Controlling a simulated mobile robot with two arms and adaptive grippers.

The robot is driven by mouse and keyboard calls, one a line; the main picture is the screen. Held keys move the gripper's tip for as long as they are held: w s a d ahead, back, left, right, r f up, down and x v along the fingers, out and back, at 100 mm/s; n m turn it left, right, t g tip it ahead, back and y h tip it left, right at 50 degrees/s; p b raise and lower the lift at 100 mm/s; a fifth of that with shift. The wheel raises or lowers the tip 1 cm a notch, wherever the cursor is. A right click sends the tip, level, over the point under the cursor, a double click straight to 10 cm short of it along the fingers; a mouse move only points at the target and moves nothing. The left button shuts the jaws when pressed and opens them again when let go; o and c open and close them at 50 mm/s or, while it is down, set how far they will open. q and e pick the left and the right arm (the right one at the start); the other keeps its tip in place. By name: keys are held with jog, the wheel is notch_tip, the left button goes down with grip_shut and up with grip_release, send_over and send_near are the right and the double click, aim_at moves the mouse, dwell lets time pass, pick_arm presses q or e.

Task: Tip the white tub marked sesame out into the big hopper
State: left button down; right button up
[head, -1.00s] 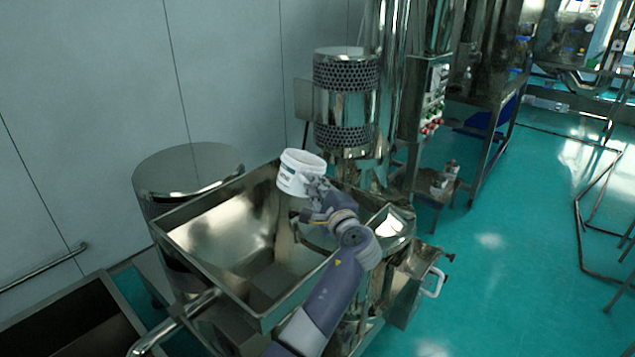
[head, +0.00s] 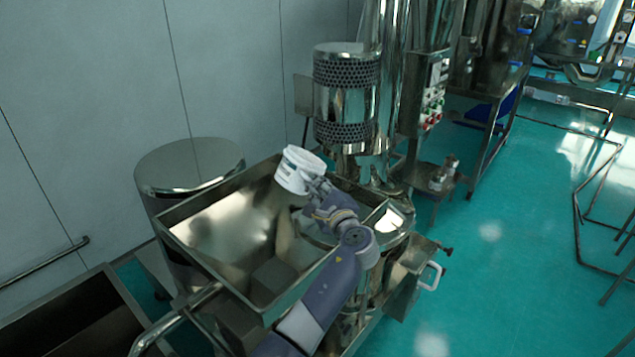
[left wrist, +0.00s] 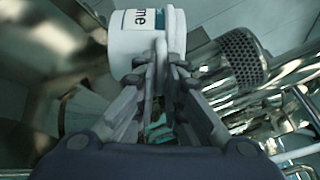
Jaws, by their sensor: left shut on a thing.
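The white tub (head: 296,171) is in the head view, held over the back right part of the big steel hopper (head: 216,277), near its rim. It is tilted a little. My left gripper (head: 317,190) is shut on the tub's side. In the left wrist view the tub (left wrist: 130,38) shows part of a label ending in "me", with the fingers (left wrist: 161,70) closed on its rim. The tub's contents are hidden. The hopper's visible inside looks bare, with a dark block-like shape low down. My right gripper is not in view.
A round steel drum (head: 188,165) stands behind the hopper at left. A perforated steel cylinder (head: 346,95) rises behind the tub. A dark open bin (head: 107,280) is at lower left. Green floor (head: 510,250) lies open at right.

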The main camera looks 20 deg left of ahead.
pick_arm(q)
jog(key=shift+r+m+p, duration=0.15)
jog(key=shift+m+p, duration=0.65)
jog(key=shift+m, duration=1.5)
jog(key=m, duration=0.5)
jog(key=shift+m, duration=0.4)
